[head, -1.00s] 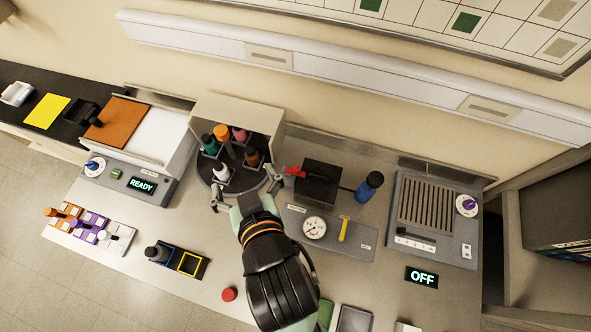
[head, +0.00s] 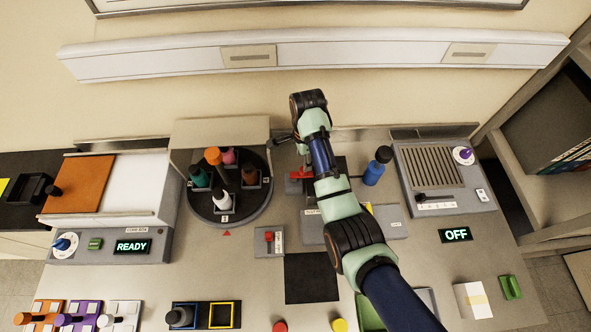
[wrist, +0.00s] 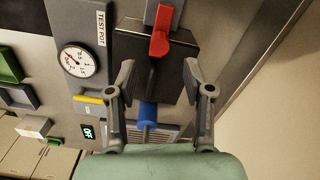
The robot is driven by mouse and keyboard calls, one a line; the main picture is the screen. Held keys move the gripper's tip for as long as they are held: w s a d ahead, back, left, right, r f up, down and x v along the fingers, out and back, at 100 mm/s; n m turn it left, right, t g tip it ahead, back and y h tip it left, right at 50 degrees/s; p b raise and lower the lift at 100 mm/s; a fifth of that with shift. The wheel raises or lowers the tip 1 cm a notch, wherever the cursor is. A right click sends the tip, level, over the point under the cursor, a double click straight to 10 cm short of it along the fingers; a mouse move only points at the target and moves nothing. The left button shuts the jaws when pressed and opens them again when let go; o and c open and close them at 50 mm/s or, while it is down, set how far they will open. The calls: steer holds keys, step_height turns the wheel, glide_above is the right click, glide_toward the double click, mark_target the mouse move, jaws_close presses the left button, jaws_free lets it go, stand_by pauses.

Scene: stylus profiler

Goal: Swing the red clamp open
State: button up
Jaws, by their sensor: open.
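The red clamp (head: 299,174) sits at the dark test pot, partly hidden by my arm in the head view. In the wrist view the red clamp (wrist: 160,34) lies across the top of the dark block of the test pot (wrist: 182,65), near the upper edge of the picture. My gripper (wrist: 158,78) is open and empty, with one finger on each side of the block in the picture. The clamp shows beyond the fingertips, between their lines, and no touch is visible. In the head view my wrist hides most of the pot.
A carousel (head: 250,207) with bottles stands left. The wall is close behind my wrist.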

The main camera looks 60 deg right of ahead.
mark_target(302, 173)
step_height(302, 173, down, 7)
steer(key=shift+a+r+b, duration=0.1)
steer(key=shift+r+b, duration=0.05)
steer(key=shift+b, duration=0.15)
jaws_close()
